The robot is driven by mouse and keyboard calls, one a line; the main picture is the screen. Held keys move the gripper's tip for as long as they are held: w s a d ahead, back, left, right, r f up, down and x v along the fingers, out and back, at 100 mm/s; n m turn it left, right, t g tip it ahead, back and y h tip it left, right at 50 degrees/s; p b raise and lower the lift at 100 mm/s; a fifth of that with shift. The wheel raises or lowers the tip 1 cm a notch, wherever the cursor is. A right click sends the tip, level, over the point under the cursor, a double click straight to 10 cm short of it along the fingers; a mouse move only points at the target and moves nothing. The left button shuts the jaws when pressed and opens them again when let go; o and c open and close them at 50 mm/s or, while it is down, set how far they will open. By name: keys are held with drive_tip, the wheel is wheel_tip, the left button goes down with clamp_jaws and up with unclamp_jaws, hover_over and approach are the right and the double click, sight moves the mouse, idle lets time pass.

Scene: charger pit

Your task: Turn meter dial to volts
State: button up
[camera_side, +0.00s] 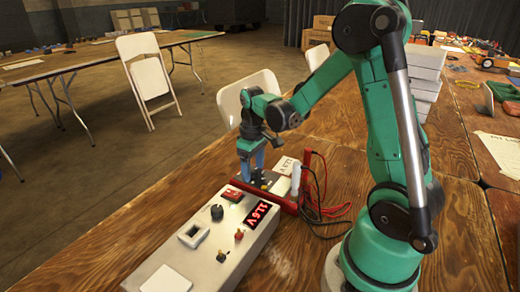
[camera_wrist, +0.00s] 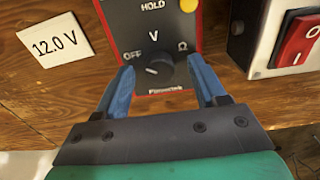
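The meter (camera_wrist: 153,35) is dark with a red edge and lies on the wooden table; its red casing also shows in the side view (camera_side: 285,205). Its round black dial (camera_wrist: 153,72) has OFF at the left, V above and Ω at the right. The dial's short white mark seems to point left, toward OFF. My gripper (camera_wrist: 161,66) is open, its blue fingers on either side of the dial with gaps beside it. In the side view my gripper (camera_side: 252,170) reaches down over the meter, and the dial is hidden there.
A pale charger box (camera_side: 215,235) with a red 11.6 V display, knob and red switch (camera_wrist: 300,42) stands close to the meter. A 12.0 V card (camera_wrist: 55,40) lies on the other side. Red and black leads (camera_side: 325,200) lie between the meter and my arm's base.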

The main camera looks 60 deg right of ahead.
clamp_jaws()
drive_tip(key=m, duration=0.5)
drive_tip(key=shift+m, duration=0.4)
drive_tip(key=m, duration=0.5)
drive_tip(key=shift+m, duration=0.4)
drive_tip(key=shift+o, duration=0.7)
unclamp_jaws()
